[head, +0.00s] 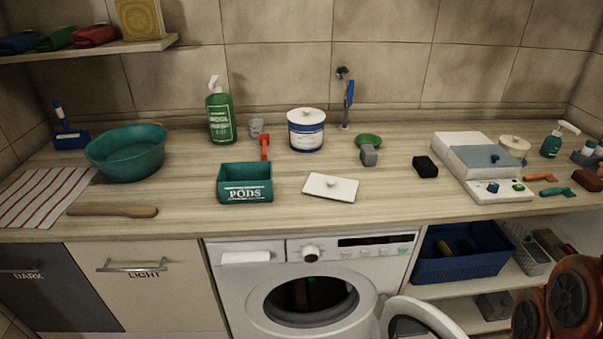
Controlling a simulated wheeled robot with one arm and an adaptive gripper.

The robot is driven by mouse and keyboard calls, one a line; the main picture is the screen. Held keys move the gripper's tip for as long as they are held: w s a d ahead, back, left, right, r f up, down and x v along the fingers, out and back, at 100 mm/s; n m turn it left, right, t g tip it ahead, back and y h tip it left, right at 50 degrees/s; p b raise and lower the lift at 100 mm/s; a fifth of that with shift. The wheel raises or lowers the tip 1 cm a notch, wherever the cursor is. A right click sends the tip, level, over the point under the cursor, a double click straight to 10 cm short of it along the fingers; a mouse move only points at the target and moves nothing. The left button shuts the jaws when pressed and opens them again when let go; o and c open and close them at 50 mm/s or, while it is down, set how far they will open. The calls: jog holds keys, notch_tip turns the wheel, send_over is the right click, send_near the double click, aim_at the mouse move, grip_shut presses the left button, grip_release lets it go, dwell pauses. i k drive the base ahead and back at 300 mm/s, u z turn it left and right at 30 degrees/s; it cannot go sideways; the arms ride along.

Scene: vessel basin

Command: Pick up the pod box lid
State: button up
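The pod box lid (331,187) is a white rectangular plate with a small grey knob on top. It lies on the wooden counter, knob up and slightly turned, just right of the pod box. The pod box (245,195) is a green open-topped box with "PODS" on its front, standing near the counter's front edge. The lid and the box are apart. My gripper is not in view; only orange-brown and dark rounded parts, seemingly of my arm, show at the lower right corner.
A red-handled tool (265,146) stands behind the box. A white-and-blue tub (307,130) and a grey-and-green brush (369,155) stand behind the lid. A black sponge (425,167) lies right. The washing machine door (424,318) hangs open below.

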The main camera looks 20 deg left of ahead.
aim_at(344, 190)
jog(key=u, duration=1)
jog(key=i, duration=0.9)
jog(key=u, duration=0.95)
